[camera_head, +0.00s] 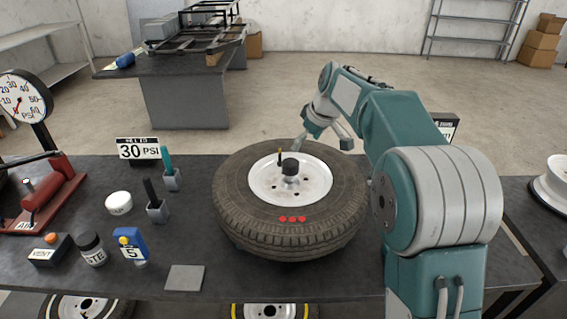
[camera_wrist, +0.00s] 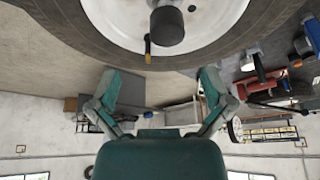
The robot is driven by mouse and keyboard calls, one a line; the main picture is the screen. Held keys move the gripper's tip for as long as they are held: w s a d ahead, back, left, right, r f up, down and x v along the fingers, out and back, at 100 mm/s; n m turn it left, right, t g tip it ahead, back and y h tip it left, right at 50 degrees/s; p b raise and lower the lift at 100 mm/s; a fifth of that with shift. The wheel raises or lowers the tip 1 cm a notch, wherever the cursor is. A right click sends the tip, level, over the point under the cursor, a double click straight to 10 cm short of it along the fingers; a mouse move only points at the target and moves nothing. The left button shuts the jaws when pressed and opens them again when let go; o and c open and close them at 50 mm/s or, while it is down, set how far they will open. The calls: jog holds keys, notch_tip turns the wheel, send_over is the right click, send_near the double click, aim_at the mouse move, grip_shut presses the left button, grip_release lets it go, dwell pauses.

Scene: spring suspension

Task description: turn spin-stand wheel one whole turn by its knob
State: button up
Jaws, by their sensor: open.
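The spin-stand wheel (camera_head: 235,205) is a dark tyre on a white rim (camera_head: 310,200), lying flat on the bench. A black cap (camera_head: 290,167) stands at its hub. A small upright knob (camera_head: 280,157), yellow and dark, stands on the far left part of the rim. In the wrist view the knob (camera_wrist: 148,48) hangs beside the black cap (camera_wrist: 167,25), and the tyre (camera_wrist: 225,45) crosses the top. My gripper (camera_head: 322,142) is over the wheel's far side, right of the knob. Its fingers (camera_wrist: 160,92) are spread wide and empty, apart from the knob.
Left of the wheel stand a 30 PSI sign (camera_head: 138,150), tool holders (camera_head: 157,210), a white tub (camera_head: 118,203), a blue gauge (camera_head: 131,245) and a red pump (camera_head: 55,195). A grey pad (camera_head: 185,278) lies at the front. Three red dots mark the tyre's near side.

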aim_at(292, 162)
jog(key=x, duration=0.3)
jog(key=shift+d+f, duration=0.25)
jog(key=shift+d, duration=0.05)
jog(key=a+f, duration=0.2)
jog(key=w+a+f, duration=0.1)
jog(key=a+f, duration=0.2)
jog(key=shift+w, duration=0.2)
jog(key=shift+w+d+f, duration=0.1)
jog(key=shift+d+f, duration=0.05)
jog(key=shift+d, duration=1.15)
jog(key=shift+a, duration=0.25)
jog(key=c, duration=0.8)
jog(key=shift+a, duration=0.35)
jog(key=c, duration=0.5)
jog(key=shift+a, duration=0.15)
jog(key=shift+d, duration=0.25)
